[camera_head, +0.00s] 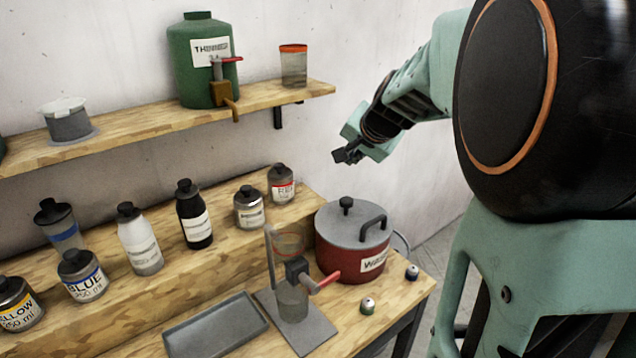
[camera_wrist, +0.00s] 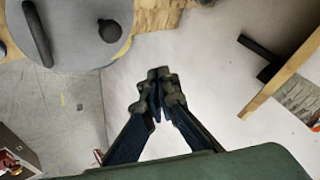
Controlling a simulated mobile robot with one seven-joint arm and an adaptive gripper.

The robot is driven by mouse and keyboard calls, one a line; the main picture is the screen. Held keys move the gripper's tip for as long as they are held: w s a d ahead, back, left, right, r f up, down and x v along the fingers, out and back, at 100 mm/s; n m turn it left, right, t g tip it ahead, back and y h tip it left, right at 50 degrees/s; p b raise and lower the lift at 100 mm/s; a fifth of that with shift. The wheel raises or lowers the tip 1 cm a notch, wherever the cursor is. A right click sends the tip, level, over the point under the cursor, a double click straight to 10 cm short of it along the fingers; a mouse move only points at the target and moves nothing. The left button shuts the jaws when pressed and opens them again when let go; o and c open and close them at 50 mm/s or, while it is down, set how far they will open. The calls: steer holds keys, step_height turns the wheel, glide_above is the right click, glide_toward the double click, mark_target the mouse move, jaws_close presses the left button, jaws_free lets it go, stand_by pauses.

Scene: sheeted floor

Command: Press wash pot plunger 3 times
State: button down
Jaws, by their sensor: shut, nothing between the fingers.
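The wash pot (camera_head: 338,262) is a red pot with a grey lid and a white label, standing at the right end of the bench. Its plunger (camera_head: 347,204) is a dark knob standing up from the lid, beside a black arched handle (camera_head: 374,226). My gripper (camera_head: 342,156) is shut and empty, above the plunger and apart from it. In the wrist view the closed fingertips (camera_wrist: 158,76) are at the centre, and the plunger knob (camera_wrist: 110,31) shows up and to the left of them, next to the handle (camera_wrist: 37,34).
A wooden shelf (camera_head: 150,122) with a green jug (camera_head: 202,75) and a jar (camera_head: 293,67) is on the wall at left. Bottles stand on the raised step. A clear funnel vessel with red tap (camera_head: 291,299), a grey tray (camera_head: 216,327) and two small vials stand near the pot.

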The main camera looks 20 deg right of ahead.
mark_target(347, 200)
step_height(347, 200, down, 8)
steer(key=b, duration=0.6)
steer(key=shift+f+b, duration=0.1)
steer(key=shift+b, duration=0.3)
stand_by(0.8)
steer(key=shift+f+b, duration=0.45)
steer(key=shift+b, duration=0.05)
steer(key=shift+f+b, duration=1.2)
steer(key=shift+f, duration=0.1)
stand_by(0.9)
steer(key=shift+r, duration=0.15)
steer(key=shift+r+p, duration=1.25)
steer(key=shift+r, duration=0.3)
steer(key=shift+r+p, duration=1.95)
steer(key=shift+r, duration=0.6)
